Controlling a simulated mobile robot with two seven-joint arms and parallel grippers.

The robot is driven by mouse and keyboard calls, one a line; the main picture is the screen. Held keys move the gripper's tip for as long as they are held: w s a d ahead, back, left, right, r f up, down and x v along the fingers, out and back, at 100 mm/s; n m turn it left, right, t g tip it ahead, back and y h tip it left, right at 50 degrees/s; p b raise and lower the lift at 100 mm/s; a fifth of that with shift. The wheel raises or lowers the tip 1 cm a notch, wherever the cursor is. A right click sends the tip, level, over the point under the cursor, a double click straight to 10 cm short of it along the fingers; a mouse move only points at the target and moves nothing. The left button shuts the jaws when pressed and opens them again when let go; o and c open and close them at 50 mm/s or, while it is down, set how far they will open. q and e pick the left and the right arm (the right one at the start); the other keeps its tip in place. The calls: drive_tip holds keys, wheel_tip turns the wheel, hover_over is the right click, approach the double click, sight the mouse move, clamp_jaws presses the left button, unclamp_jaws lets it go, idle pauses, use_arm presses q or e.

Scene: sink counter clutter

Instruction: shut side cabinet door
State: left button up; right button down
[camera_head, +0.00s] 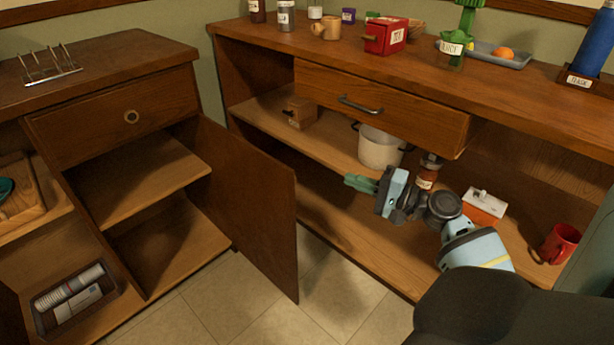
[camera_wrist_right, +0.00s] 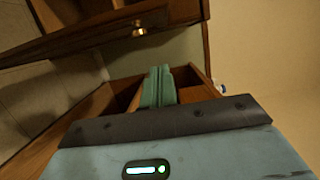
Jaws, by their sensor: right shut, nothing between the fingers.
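The side cabinet door (camera_head: 258,212) is a dark brown panel in the head view. It stands open, swung out from the right side of the left cabinet (camera_head: 120,85), whose shelves show. My right gripper (camera_head: 358,184) is to the right of the door, in front of the other counter's lower shelves, apart from the door. Its green fingers point left and are together with nothing between them. The fingers also show in the right wrist view (camera_wrist_right: 157,88), with a drawer knob (camera_wrist_right: 138,29) beyond them. My left gripper is not in view.
A long counter with a slightly open drawer (camera_head: 375,108) stands above my right arm. A white pot (camera_head: 378,148), a white-and-red box (camera_head: 484,207) and a red mug (camera_head: 559,244) are on its shelves. Tiled floor (camera_head: 330,290) is clear beside the door.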

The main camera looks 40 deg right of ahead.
drive_tip(key=w+a, duration=0.7)
drive_tip(key=w, duration=0.2)
drive_tip(key=shift+a, duration=0.15)
drive_tip(key=shift+a, duration=0.15)
idle(0.5)
